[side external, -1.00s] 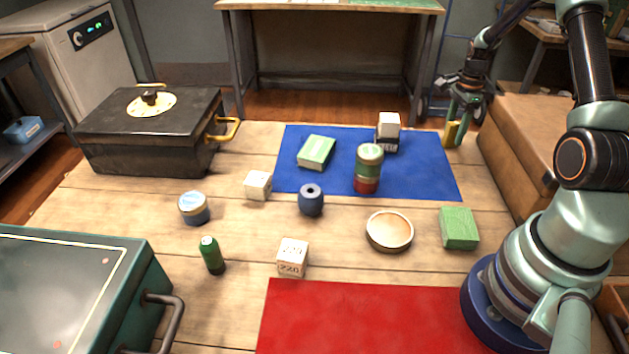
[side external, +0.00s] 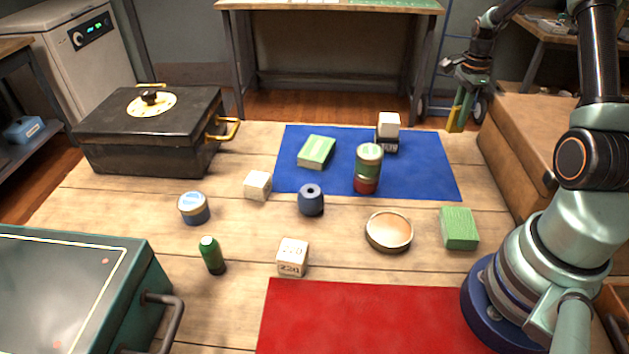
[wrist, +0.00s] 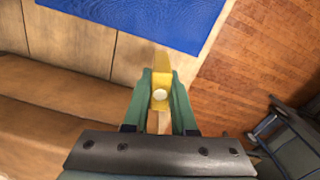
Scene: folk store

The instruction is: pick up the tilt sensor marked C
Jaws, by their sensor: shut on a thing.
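My gripper (side external: 461,108) is at the right end of the table's far edge, just right of the blue mat. It is shut on a small yellow block (side external: 454,120), held above the table edge. In the wrist view the yellow block (wrist: 161,72) sits between the green fingers of my gripper (wrist: 162,88), with a pale round spot on its face. I cannot read a letter C on it, so I cannot tell by marking whether it is the tilt sensor.
The blue mat (side external: 425,178) carries a green box (side external: 316,151), stacked cans (side external: 368,168) and stacked boxes (side external: 388,130). A brown case (side external: 520,135) stands at right. Several small items stand mid-table. The red mat (side external: 365,318) is bare.

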